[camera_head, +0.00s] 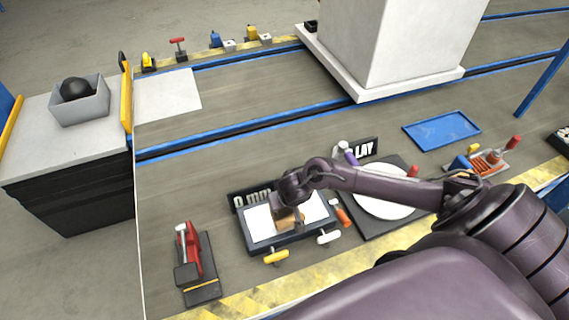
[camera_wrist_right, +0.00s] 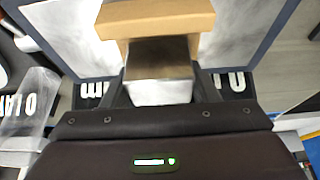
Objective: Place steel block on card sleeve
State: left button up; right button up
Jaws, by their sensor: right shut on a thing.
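The steel block (camera_wrist_right: 160,72) is a shiny grey block between the fingers of my right gripper (camera_wrist_right: 162,90) in the wrist view. The card sleeve (camera_wrist_right: 155,17) is a tan cardboard piece directly beyond the block, and the block overlaps its near side in the picture. Whether they touch I cannot tell. In the head view my right gripper (camera_head: 288,203) is over the white-topped, dark-framed plate (camera_head: 254,242), and the tan sleeve (camera_head: 284,222) shows just below it. The block is mostly hidden there. My left gripper is not in view.
A red-handled clamp (camera_head: 190,252) stands left of the plate. A yellow knob (camera_head: 276,257) and a white knob (camera_head: 328,237) stick out at its front. A round white disc (camera_head: 384,206) on a dark mat lies to the right. A blue tray (camera_head: 442,130) is farther back.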

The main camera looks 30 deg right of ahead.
jog(key=shift+f, duration=0.2)
jog(key=shift+f, duration=0.15)
jog(key=o, duration=1.4)
jog(key=shift+c, duration=0.2)
jog(key=p+v, duration=0.5)
jog(key=v, duration=0.7)
jog(key=shift+s, duration=0.1)
